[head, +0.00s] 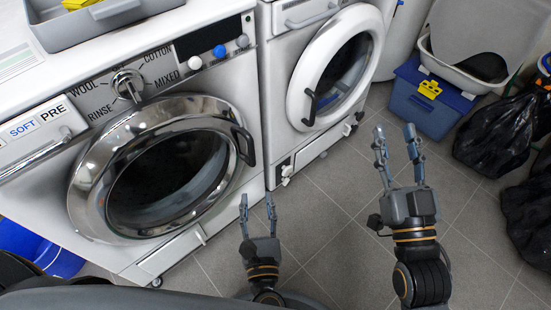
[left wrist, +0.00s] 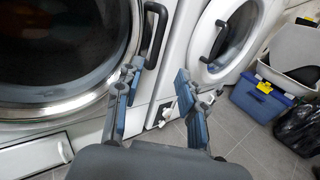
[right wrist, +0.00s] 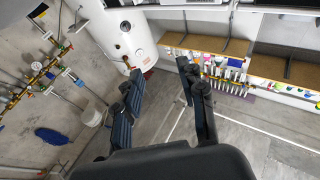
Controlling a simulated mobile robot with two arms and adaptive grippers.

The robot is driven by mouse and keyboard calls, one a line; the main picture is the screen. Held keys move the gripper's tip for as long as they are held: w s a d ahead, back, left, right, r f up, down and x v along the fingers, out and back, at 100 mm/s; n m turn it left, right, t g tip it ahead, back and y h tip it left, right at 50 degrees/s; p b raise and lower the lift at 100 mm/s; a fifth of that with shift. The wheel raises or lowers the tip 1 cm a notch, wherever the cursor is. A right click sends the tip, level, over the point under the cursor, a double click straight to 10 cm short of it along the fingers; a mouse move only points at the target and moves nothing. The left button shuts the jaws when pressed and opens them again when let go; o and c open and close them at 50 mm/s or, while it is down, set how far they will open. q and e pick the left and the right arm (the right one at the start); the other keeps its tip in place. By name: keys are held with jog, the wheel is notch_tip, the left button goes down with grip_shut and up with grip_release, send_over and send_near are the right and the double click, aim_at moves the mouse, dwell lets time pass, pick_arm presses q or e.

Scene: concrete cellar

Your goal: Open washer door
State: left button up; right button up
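The washer (head: 220,85) stands at the left in the head view. Its round chrome-rimmed door (head: 85,185) is shut. The door's black handle (head: 244,146) is on the right side of the rim; it also shows in the left wrist view (left wrist: 153,35). My left gripper (head: 257,200) is open and empty, in front of the washer below and apart from the handle. In the left wrist view its fingers (left wrist: 155,95) point toward the washer's right edge. My right gripper (head: 396,135) is open and empty over the floor, away from the washer.
A second white machine (head: 282,90) with a shut round door (head: 368,30) stands right beside the washer. A blue box (head: 425,105) and black bags (head: 500,135) lie at the right. A grey tray (head: 110,22) sits on the washer. The tiled floor (head: 330,220) between is clear.

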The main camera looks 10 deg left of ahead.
aim_at(252, 154)
pick_arm(q)
jog(key=shift+n, duration=0.4)
jog(key=x, duration=1.4)
jog(key=shift+s+a+r, duration=0.1)
jog(key=shift+a+r, duration=0.05)
pick_arm(e)
jog(key=r, duration=0.1)
jog(key=s+r+t, duration=0.1)
jog(key=r+t+y, duration=0.1)
jog(key=shift+s+d+r, duration=0.1)
jog(key=shift+s+r, duration=0.2)
jog(key=shift+s, duration=0.05)
pick_arm(q)
grip_shut()
